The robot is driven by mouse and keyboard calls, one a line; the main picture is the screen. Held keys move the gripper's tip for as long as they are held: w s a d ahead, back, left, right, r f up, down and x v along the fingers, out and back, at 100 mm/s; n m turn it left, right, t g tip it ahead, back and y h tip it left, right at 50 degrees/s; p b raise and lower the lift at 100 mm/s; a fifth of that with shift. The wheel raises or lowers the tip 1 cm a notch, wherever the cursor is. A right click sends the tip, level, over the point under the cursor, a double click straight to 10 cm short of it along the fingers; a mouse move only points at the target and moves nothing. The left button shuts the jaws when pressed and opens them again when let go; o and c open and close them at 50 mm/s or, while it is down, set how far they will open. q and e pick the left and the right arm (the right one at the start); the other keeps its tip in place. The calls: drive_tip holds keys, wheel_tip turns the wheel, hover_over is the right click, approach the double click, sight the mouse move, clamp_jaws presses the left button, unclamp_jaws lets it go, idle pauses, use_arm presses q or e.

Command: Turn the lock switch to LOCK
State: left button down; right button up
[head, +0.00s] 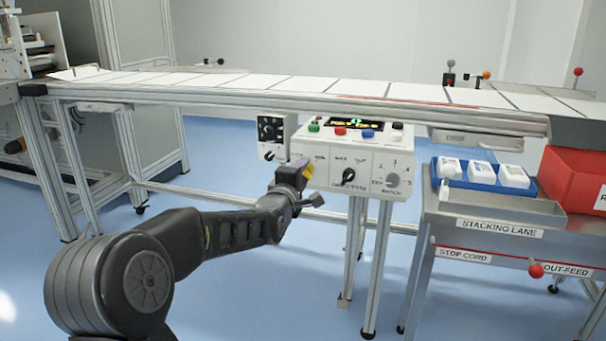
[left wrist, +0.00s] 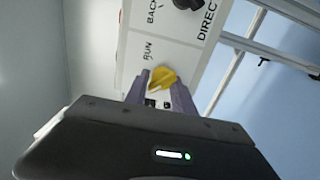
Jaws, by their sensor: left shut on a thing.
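The lock switch is a yellow knob (left wrist: 163,77) on the front of the white control box (head: 352,153). My left gripper (head: 301,169) is at the box's lower left corner. In the left wrist view its two fingers (left wrist: 159,93) are shut on the yellow knob, one on each side. The knob looks slanted between the fingers, with the word RUN printed close to it. The fingers hide the printing on its near side, so I cannot read LOCK or tell which mark it points to. My right gripper is not in view.
A black direction knob (head: 348,175) and a grey station knob (head: 393,180) sit right of the gripper. Coloured buttons line the box top. The conveyor (head: 300,100) runs above and behind; open floor lies below.

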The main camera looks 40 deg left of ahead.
use_arm(q)
drive_tip(key=shift+f, duration=0.25)
drive_tip(key=c, duration=1.4)
unclamp_jaws()
drive_tip(key=o, duration=0.3)
drive_tip(key=shift+r, duration=0.15)
drive_tip(key=p+v, duration=0.1)
drive_tip(key=v, duration=0.6)
drive_tip(key=shift+s+d, duration=0.2)
drive_tip(key=shift+s, duration=0.15)
